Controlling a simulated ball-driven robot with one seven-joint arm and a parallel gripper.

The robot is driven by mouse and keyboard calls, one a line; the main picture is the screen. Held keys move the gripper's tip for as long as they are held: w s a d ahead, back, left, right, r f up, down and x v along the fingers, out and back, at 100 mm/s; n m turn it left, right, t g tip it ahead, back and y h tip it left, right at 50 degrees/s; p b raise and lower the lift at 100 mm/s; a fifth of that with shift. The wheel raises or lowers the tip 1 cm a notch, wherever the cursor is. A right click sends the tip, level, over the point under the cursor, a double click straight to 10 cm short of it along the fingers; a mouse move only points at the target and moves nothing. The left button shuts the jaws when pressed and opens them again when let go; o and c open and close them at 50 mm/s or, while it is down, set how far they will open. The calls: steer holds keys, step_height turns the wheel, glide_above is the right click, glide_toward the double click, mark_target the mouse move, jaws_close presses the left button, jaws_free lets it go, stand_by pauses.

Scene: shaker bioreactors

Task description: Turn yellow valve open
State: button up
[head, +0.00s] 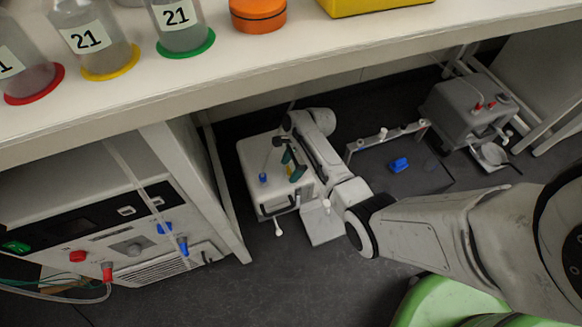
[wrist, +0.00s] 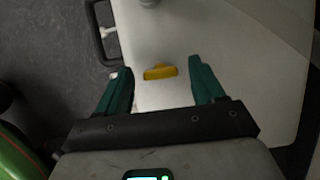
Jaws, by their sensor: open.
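The yellow valve (wrist: 160,72) is a small flat handle on the top of a white box-shaped unit (wrist: 150,42). In the wrist view it lies roughly crosswise between my two green fingers. In the head view the white unit (head: 252,158) stands on the floor under the bench, and only a bit of yellow shows beside my fingers. My gripper (wrist: 160,67) is open and points down at the unit; it also shows in the head view (head: 290,157). A gap shows on each side of the valve. I cannot tell how far the fingertips are above the surface.
A blue knob (head: 263,178) and a dark handle (head: 277,205) are on the white unit. The bench (head: 330,70) with flasks (head: 182,27) overhangs the space. A control panel (head: 130,248) stands at left, another grey unit (head: 462,105) at right. Dark floor is clear in front.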

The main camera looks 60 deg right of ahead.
steer(key=shift+c, duration=0.5)
steer(key=c, duration=1)
steer(key=shift+o, duration=0.2)
steer(key=shift+r+n, duration=0.1)
steer(key=shift+n, duration=0.3)
steer(key=n+g, duration=0.1)
steer(key=n, duration=0.2)
steer(key=shift+w+y+p, duration=0.15)
steer(key=shift+y+p, duration=0.15)
steer(key=shift+p, duration=0.1)
steer(key=n+g+b, duration=0.1)
steer(key=n+g, duration=0.1)
steer(key=n, duration=0.3)
steer(key=shift+w, duration=0.1)
steer(key=n+g+b, duration=0.1)
steer(key=n+g, duration=0.1)
steer(key=n, duration=0.3)
steer(key=shift+w, duration=0.15)
steer(key=shift+n+g+h, duration=0.5)
steer(key=shift+n+h, duration=0.3)
steer(key=shift+n, duration=1.2)
